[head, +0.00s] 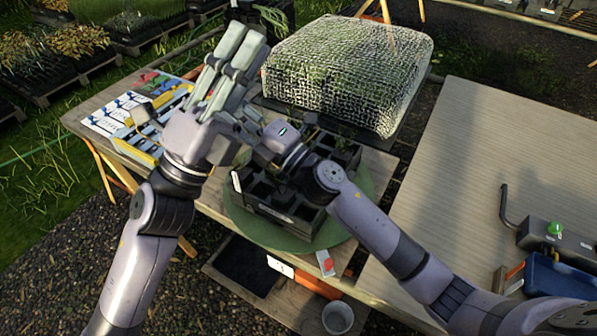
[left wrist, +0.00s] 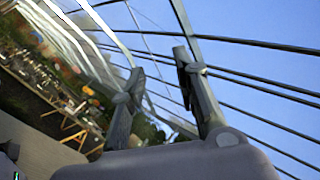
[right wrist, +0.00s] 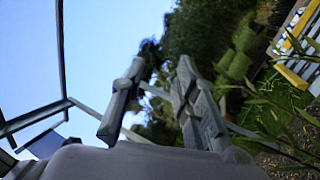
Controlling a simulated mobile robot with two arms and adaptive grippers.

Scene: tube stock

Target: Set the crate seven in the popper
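A black crate (head: 291,213) with square cells stands on a round green turntable (head: 325,238) at the middle table's edge. Some cells look empty, and a few dark green plants show at its back. Its small label is too small to read, so I cannot tell whether it is crate seven. My left gripper (head: 245,48) is raised, open and empty, left of and above the crate. My right gripper (right wrist: 160,70) is open and empty; in the head view its hand covers part of the crate. A grey device (head: 550,237) with a black handle and green knob stands far right; I cannot tell whether it is the popper.
A mesh-covered block (head: 350,75) stands behind the crate. A board with blue and white strips (head: 118,112) lies left. The right table (head: 480,160) has a wide clear top. A blue tray (head: 560,275) sits by the device. A grey bucket (head: 338,318) stands low in front.

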